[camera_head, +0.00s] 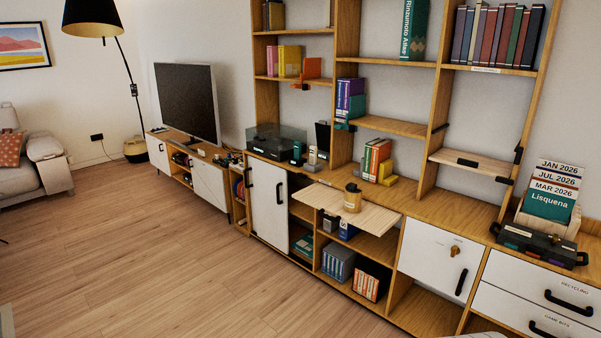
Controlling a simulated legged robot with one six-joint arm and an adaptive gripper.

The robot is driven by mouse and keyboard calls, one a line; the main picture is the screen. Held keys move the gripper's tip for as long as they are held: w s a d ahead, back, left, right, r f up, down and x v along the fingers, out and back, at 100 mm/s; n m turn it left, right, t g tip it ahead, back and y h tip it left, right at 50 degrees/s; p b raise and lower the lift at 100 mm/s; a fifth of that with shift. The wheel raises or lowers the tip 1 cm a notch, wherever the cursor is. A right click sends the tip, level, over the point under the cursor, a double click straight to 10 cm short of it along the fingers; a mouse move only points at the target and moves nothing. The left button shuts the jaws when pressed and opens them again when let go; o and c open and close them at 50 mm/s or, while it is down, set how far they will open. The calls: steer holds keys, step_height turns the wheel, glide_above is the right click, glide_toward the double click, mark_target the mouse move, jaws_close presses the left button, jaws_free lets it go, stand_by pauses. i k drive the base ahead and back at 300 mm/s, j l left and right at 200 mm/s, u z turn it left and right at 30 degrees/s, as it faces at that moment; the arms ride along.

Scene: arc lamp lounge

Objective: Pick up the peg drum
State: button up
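A small tan drum-shaped container (352,199) with a dark band and dark top stands upright on a pale wooden pull-out board (325,196). It looks like the peg drum, though its details are too small to be sure. It stands right of the board's middle, with bare board around it. My gripper is not in view.
The board juts out from a long shelf unit above open compartments with binders (338,262). A white door (268,203) stands to its left and a white flap (437,258) to its right. A yellow block (388,180) and books sit behind. The wooden floor (150,260) is clear.

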mark_target(352, 202)
steer(key=i+u, duration=0.15)
steer(key=i, duration=0.45)
steer(key=i+u, duration=0.2)
steer(key=i, duration=0.4)
steer(key=i+l+u, duration=0.15)
steer(key=i, duration=0.4)
steer(key=i+z, duration=0.2)
steer(key=i, duration=0.25)
steer(key=i+j+z, duration=0.15)
steer(key=i, duration=0.25)
steer(key=i+z, duration=0.25)
steer(key=z, duration=0.15)
steer(key=i+j+z, duration=0.1)
steer(key=z, duration=0.25)
steer(key=i+j+z, duration=0.2)
steer(key=i+z, duration=0.2)
steer(key=k, duration=0.05)
